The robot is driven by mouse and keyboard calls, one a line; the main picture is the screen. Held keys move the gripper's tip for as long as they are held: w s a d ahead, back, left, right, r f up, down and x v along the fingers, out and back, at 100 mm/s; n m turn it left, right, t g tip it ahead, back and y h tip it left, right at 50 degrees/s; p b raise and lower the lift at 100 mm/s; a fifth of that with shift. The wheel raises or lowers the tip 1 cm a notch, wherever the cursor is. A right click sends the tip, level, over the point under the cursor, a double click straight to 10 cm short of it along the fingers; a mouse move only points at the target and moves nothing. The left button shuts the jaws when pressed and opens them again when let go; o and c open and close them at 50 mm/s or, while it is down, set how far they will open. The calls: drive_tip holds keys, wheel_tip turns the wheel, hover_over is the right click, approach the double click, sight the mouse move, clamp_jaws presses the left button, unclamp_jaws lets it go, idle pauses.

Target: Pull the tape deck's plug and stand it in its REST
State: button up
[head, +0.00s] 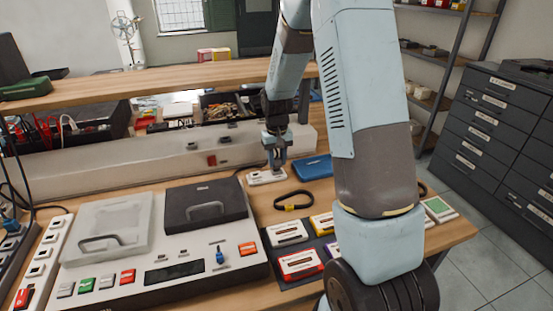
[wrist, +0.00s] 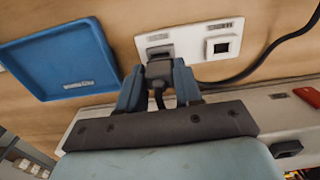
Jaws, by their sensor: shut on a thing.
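My gripper (head: 276,160) reaches down behind the tape deck (head: 168,262), over a small white plate (head: 266,178) on the bench. In the wrist view my gripper (wrist: 159,80) is shut on a dark plug (wrist: 158,71), with a short piece of cord hanging from it between the fingers. The white plate (wrist: 190,42) has two labelled places; the labels are too blurred to read. The plug is at the left place, and I cannot tell whether it is seated or just above it. The right place (wrist: 222,46) is a raised square frame with a dark opening and is empty.
A blue tray (head: 312,167) lies close beside the plate. A black cable (wrist: 270,60) runs off from the plate's other end. A long pale trunking (head: 160,148) stands behind. A coiled black strap (head: 293,200) and several cassettes (head: 287,232) lie in front.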

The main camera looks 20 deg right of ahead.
drive_tip(key=shift+f, duration=0.55)
idle(0.7)
drive_tip(key=o, duration=1.1)
drive_tip(key=shift+o, duration=0.2)
drive_tip(key=shift+r, duration=0.1)
wheel_tip(320, 180, up, 18)
drive_tip(key=shift+r, duration=0.25)
idle(0.7)
